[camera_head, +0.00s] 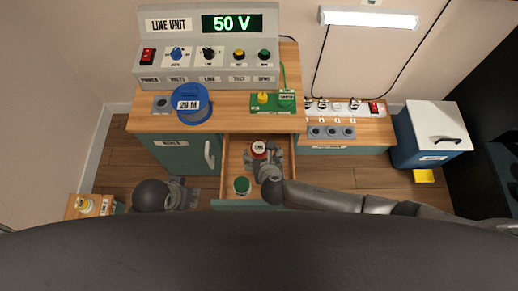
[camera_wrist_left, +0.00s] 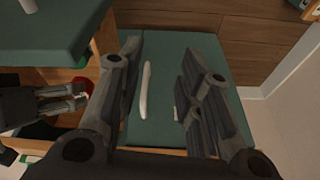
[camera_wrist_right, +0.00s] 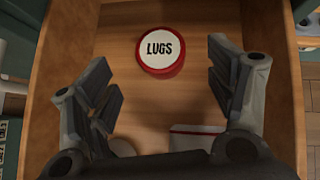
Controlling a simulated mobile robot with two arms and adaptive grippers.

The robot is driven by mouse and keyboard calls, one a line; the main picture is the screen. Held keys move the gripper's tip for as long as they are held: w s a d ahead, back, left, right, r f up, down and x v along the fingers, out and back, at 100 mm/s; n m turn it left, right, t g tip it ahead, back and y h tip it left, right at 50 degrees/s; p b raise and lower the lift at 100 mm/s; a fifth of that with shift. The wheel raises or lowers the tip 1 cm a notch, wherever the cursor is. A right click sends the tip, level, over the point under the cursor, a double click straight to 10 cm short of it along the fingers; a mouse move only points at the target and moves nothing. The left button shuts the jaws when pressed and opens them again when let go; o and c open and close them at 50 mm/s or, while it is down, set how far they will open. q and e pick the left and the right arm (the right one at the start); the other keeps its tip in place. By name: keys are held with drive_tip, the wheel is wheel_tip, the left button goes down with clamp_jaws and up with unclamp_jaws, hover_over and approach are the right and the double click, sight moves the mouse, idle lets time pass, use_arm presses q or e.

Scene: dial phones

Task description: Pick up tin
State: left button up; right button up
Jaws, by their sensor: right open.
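A round red tin (camera_head: 259,149) with a white lid stands in the open drawer (camera_head: 231,150). In the right wrist view the tin (camera_wrist_right: 160,52) reads "LUGS" and stands on the wooden drawer floor, ahead of the fingertips. My right gripper (camera_wrist_right: 162,82) is open above the drawer, its fingers apart with nothing between them. It also shows in the head view (camera_head: 268,164), close to the tin. My left gripper (camera_wrist_left: 166,85) is open and empty, left of the drawer, over a teal cabinet front with a pale handle (camera_wrist_left: 145,90).
A green-topped round item (camera_head: 241,185) is near the drawer front. A red-edged white item (camera_wrist_right: 197,140) lies lower in the right wrist view. The drawer walls (camera_wrist_right: 275,75) enclose the tin. A blue reel (camera_head: 191,103) and line unit (camera_head: 207,50) stand on the bench above.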

sight(259, 148)
drive_tip(key=shift+b+x, duration=1.25)
drive_tip(key=shift+x, duration=1.45)
use_arm(q)
drive_tip(key=v, duration=0.5)
drive_tip(key=shift+a+r, duration=0.1)
drive_tip(key=shift+r, duration=0.3)
use_arm(e)
drive_tip(key=c, duration=1.2)
drive_tip(key=shift+o, duration=0.2)
drive_tip(key=shift+r, duration=0.1)
